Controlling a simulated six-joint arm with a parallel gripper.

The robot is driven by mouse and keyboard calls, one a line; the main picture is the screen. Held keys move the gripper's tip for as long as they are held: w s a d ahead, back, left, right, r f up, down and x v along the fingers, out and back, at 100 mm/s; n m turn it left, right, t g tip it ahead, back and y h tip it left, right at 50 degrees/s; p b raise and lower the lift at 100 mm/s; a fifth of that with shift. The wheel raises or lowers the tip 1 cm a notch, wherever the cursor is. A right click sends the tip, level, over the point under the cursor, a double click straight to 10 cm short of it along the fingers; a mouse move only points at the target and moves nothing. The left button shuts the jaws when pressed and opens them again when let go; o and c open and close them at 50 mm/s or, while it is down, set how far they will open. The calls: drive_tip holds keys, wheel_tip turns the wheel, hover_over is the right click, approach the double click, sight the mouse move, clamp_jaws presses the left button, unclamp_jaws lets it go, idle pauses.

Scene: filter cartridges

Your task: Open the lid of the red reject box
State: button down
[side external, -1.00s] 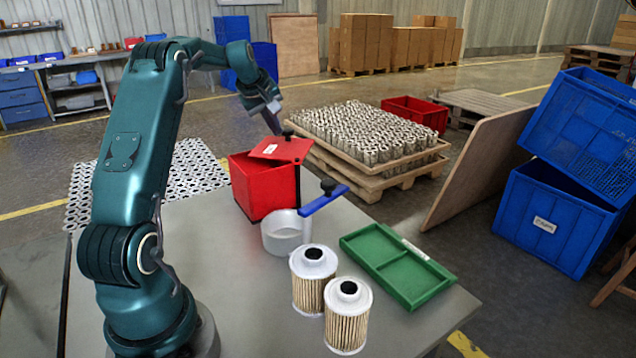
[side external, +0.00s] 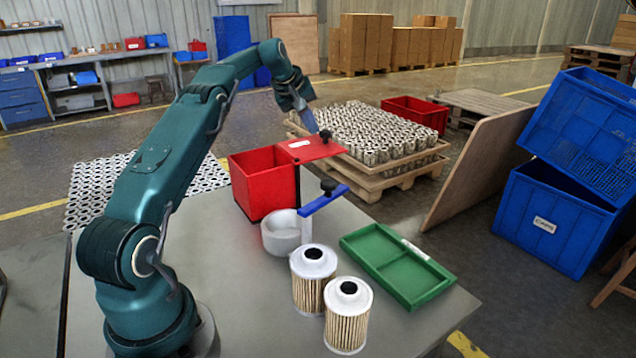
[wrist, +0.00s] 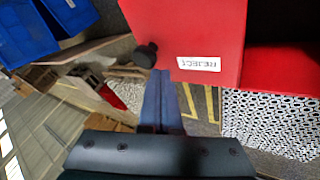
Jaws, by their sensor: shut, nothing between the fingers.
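The red reject box (side external: 263,192) stands at the back of the grey table. Its red lid (side external: 309,149) is swung out to the right of the box mouth, leaving the top open. A black knob (side external: 325,135) sits at the lid's far right side. My gripper (side external: 312,128) is shut and empty, close beside the knob; I cannot tell if it touches. In the wrist view the closed fingers (wrist: 160,75) point at the lid (wrist: 190,35) with its REJECT label, just below the black knob (wrist: 146,55).
Two pleated filter cartridges (side external: 314,290) (side external: 347,325) and a green divided tray (side external: 398,265) occupy the front right. The table left of the cup is clear.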

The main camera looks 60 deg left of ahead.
drive_tip(key=shift+w+d, duration=0.35)
drive_tip(key=shift+d, duration=0.1)
idle(0.5)
